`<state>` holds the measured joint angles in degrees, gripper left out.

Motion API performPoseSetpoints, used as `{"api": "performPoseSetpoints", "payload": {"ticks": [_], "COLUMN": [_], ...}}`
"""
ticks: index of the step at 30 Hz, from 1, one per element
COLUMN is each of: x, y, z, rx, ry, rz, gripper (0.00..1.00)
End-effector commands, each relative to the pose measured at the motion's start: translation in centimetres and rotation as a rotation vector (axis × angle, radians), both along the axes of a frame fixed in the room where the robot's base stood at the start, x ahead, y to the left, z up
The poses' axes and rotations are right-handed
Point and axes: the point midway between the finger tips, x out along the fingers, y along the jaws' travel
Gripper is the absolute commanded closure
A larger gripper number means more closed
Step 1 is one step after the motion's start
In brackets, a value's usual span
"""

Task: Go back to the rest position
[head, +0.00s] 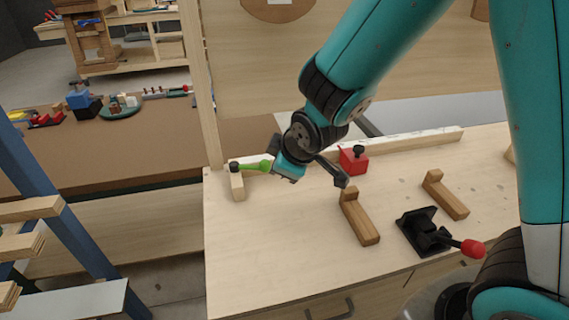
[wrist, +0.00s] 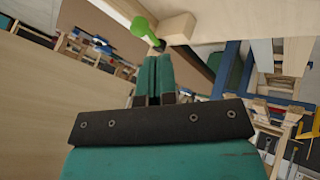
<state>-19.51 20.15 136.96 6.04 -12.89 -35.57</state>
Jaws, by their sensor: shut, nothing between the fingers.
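My teal arm reaches over the wooden workbench (head: 290,240) from the right in the head view. My gripper (head: 283,175) is near the bench's far left corner, partly hidden by the wrist. In the wrist view my gripper's fingers (wrist: 154,75) are together with nothing between them. A green-handled piece (head: 255,166) shows just left of my gripper in the head view, beside a small wooden block (head: 237,186). The green piece (wrist: 146,30) also shows beyond the fingertips in the wrist view. I cannot tell if the fingers touch it.
On the bench are a red block (head: 353,159) with a black knob, wooden blocks (head: 360,217) (head: 446,195) and a black clamp (head: 424,232) with a red-tipped handle. A blue-framed rack (head: 70,225) stands at the left. The front left of the bench top is clear.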

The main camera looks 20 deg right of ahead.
Motion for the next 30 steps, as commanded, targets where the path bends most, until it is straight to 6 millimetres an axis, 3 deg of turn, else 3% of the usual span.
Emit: {"api": "performPoseSetpoints", "payload": {"ticks": [6, 22, 26, 30], "x": [-0.8, -1.2, -4.3, -10.8], "y": [-0.2, 0.1, 1.1, 2.7], "z": [1.0, 1.4, 3.5, 7.0], "rx": [0.000, 0.020, 0.137, 0.295], "ry": [0.001, 0.017, 0.127, 0.348], "rz": [0.003, -0.005, -0.066, -0.143], "gripper": [1.00, 1.00, 1.00, 1.00]}}
